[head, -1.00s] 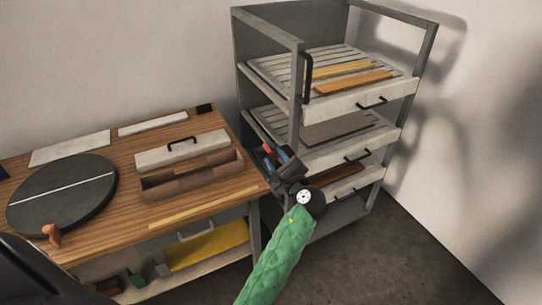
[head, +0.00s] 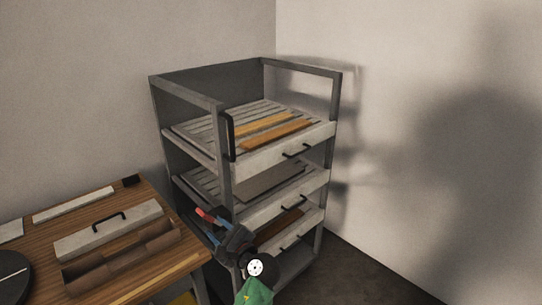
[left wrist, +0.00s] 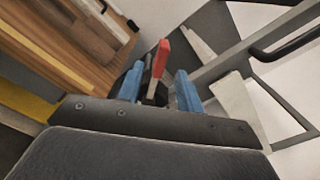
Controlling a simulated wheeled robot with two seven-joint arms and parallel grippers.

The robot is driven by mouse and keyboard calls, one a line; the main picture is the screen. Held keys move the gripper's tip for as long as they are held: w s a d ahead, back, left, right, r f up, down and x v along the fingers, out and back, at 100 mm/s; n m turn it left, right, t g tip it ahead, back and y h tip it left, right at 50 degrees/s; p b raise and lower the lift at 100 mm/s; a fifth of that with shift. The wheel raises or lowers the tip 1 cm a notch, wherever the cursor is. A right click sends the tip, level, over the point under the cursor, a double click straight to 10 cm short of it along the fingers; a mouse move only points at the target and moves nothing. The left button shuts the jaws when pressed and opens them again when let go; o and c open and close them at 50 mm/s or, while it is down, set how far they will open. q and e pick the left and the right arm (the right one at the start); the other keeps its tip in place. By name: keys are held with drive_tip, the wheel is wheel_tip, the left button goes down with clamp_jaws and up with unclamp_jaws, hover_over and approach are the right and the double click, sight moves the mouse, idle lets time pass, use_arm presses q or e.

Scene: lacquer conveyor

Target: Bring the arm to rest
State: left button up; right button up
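My left gripper (head: 212,222) is at the lower middle of the head view, in front of the cart's left front post and near the table's right end. Its two blue fingers (left wrist: 158,90) stand apart in the left wrist view. A red-tipped piece with a dark base (left wrist: 160,60) shows between them; I cannot tell whether they grip it. The red tip also shows beside the fingers in the head view (head: 205,214). My green-sleeved left arm (head: 256,292) enters from the bottom edge. My right gripper is out of view.
The grey cart (head: 226,170) has slatted shelves with black-handled fronts; orange-brown strips (head: 275,134) lie on top. The wooden table (head: 40,262) at left carries an open wooden box (head: 125,258) and a handled pale lid (head: 108,232). Floor (head: 350,275) right of the cart is clear.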

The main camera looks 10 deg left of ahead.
use_arm(q)
drive_tip(key=shift+n, duration=0.8)
drive_tip(key=shift+w+d+f+n, duration=0.15)
drive_tip(key=shift+f+n, duration=0.1)
drive_tip(key=shift+n, duration=0.55)
drive_tip(key=w+d+f+n+h, duration=0.2)
drive_tip(key=d+f+n+h, duration=0.15)
drive_tip(key=f, duration=0.35)
drive_tip(key=w+d+f+n+h, duration=0.2)
drive_tip(key=d+f+n+h, duration=0.1)
drive_tip(key=f+n+h, duration=0.3)
drive_tip(key=s+d+f+n+g+h, duration=0.1)
drive_tip(key=s+d+f+g, duration=0.1)
drive_tip(key=f, duration=0.5)
drive_tip(key=s+d+f+n+g+h, duration=0.1)
drive_tip(key=s+d+f+h, duration=0.15)
drive_tip(key=f, duration=0.55)
drive_tip(key=s+a+f+g, duration=0.1)
drive_tip(key=s+f+g, duration=0.1)
drive_tip(key=s+f, duration=0.6)
drive_tip(key=s+a+f+n+g+h, duration=0.1)
drive_tip(key=s+f+g, duration=0.1)
drive_tip(key=s+f, duration=0.6)
drive_tip(key=s+a+f+g+h, duration=0.1)
drive_tip(key=s+f, duration=0.8)
drive_tip(key=s, duration=1)
drive_tip(key=shift+s+a+g, duration=0.15)
drive_tip(key=shift+g, duration=0.65)
